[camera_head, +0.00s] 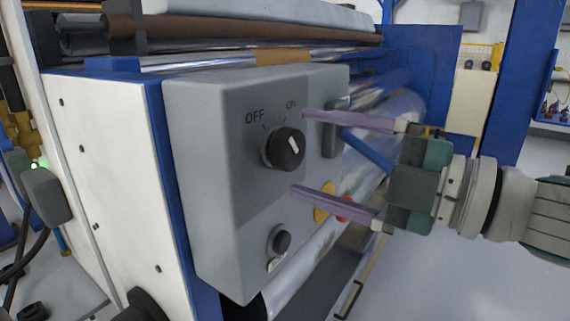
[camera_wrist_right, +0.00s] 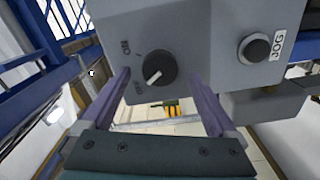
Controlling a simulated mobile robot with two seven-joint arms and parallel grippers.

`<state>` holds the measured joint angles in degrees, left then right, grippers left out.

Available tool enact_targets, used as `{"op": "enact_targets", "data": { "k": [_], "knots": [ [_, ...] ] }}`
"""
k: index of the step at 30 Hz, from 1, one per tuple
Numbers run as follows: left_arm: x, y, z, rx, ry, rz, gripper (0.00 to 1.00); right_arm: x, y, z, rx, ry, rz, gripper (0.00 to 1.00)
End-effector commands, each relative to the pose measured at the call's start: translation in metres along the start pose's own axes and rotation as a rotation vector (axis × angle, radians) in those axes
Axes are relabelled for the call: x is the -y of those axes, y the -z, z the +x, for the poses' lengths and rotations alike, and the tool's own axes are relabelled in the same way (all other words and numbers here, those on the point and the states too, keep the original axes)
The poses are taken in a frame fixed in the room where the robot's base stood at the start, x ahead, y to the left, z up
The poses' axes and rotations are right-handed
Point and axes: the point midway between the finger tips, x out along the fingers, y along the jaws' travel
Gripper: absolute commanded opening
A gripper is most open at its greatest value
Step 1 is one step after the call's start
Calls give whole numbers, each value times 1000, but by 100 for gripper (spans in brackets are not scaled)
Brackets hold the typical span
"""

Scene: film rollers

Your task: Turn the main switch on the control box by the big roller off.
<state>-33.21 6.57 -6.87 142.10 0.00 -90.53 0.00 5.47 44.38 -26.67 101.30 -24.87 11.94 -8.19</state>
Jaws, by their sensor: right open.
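The control box (camera_head: 215,110) is a grey case with a black rotary main switch (camera_head: 284,148) between OFF and ON labels. My left gripper is not in view.
A black button (camera_head: 279,241) sits low on the box, labelled JOG in the wrist view (camera_wrist_right: 254,49). Yellow and red parts (camera_head: 343,208) show on the box's side behind the lower finger. The shiny big roller (camera_head: 385,115) is behind the box. Floor right of the machine looks clear.

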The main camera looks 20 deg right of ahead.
Motion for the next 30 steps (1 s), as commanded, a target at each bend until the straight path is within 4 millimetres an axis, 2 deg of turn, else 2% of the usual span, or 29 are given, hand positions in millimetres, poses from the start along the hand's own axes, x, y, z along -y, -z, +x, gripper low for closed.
{"op": "enact_targets", "data": {
  "k": [6,13,19,30],
  "knots": [
    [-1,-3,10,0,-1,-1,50,4,-1,-39,1,4,2,94],
    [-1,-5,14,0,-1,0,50,2,0,-66,0,2,2,94],
    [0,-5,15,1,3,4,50,0,0,-76,-1,1,-1,94],
    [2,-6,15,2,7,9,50,0,0,-77,-2,0,-1,94]
  ]
}}
